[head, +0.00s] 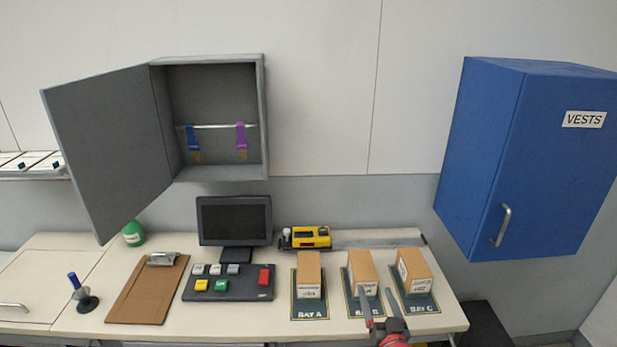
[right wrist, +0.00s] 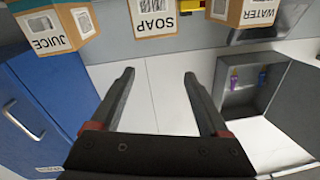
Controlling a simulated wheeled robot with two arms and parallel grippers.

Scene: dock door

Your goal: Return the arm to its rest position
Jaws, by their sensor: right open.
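My right gripper (head: 376,292) is at the front edge of the desk, in front of the bay B and bay C boxes. Its two fingers are spread wide with nothing between them. The right wrist view also shows the open fingers (right wrist: 160,75), apart from the boxes at the top of that picture. These are labelled JUICE (right wrist: 60,22), SOAP (right wrist: 153,14) and WATER (right wrist: 240,10). My left gripper is in neither view.
Cardboard boxes stand on bay A (head: 309,277), bay B (head: 361,268) and bay C (head: 413,268) mats. A monitor (head: 234,220), button panel (head: 228,288) and clipboard (head: 140,293) are left. A blue vests cabinet (head: 540,170) hangs right; an open grey cabinet (head: 262,110) hangs left.

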